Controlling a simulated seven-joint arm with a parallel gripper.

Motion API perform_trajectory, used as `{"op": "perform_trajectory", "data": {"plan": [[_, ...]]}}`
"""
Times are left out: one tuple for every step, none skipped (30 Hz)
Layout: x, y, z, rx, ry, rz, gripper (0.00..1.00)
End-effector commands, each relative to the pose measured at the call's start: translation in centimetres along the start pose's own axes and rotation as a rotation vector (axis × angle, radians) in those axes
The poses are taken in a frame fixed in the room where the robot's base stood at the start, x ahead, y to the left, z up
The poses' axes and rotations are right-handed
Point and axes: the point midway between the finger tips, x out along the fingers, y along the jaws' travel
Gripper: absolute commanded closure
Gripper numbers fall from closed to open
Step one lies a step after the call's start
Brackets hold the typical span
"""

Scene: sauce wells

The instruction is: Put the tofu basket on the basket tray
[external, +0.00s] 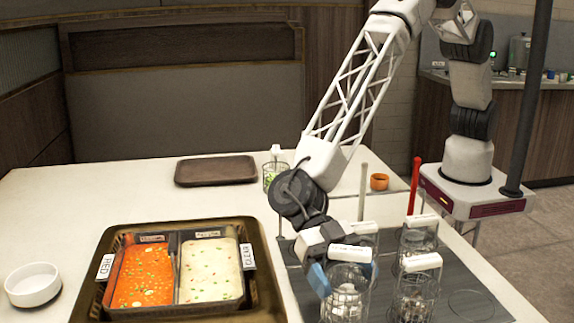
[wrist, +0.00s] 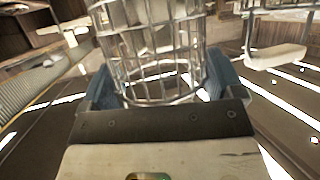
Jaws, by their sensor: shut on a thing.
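My gripper (external: 322,277), with blue fingers, is shut on a wire basket (external: 346,299) with a white label block on top. The basket holds pale pieces; I take it as the tofu basket, but its label is unreadable. In the wrist view the basket (wrist: 155,55) stands upright between the two blue fingers, with pale pieces inside. I cannot tell whether its base is lifted off the dark rack surface. The brown tray (external: 215,170), which I take as the basket tray, lies empty at the back of the table.
More labelled wire baskets stand close by on the dark rack (external: 470,290), one at the right front (external: 414,297). A basket with green contents (external: 272,178) stands beside the tray. A two-well sauce pan (external: 175,309), a white bowl (external: 33,287) and an orange cup (external: 379,182) are also here.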

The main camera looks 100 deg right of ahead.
Motion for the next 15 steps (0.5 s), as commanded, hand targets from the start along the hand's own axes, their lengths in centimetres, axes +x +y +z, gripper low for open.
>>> {"op": "perform_trajectory", "data": {"plan": [[0.0,0.0,-0.1,0.0,0.0,0.0,0.46],[0.0,0.0,0.0,0.0,0.0,0.0,0.46],[0.0,0.0,0.1,0.0,0.0,0.0,0.46],[0.1,0.0,0.2,0.0,0.0,0.0,0.46],[0.1,0.0,0.3,0.001,0.0,0.0,0.46],[0.3,0.0,0.6,0.001,0.0,0.0,0.46],[0.4,0.0,0.9,0.002,0.0,0.0,0.46],[0.5,0.0,1.2,0.003,0.0,0.0,0.46],[0.7,0.0,1.6,0.003,0.0,-0.001,0.46],[0.8,0.0,2.0,0.003,-0.001,-0.001,0.46],[0.9,0.0,2.3,0.003,-0.001,-0.001,0.46],[1.1,0.0,2.7,0.002,-0.001,-0.001,0.46],[1.2,0.0,2.9,0.002,-0.001,-0.001,0.46],[1.3,0.0,3.1,0.001,-0.001,-0.001,0.46],[1.4,0.0,3.3,0.001,-0.001,-0.001,0.46]]}}
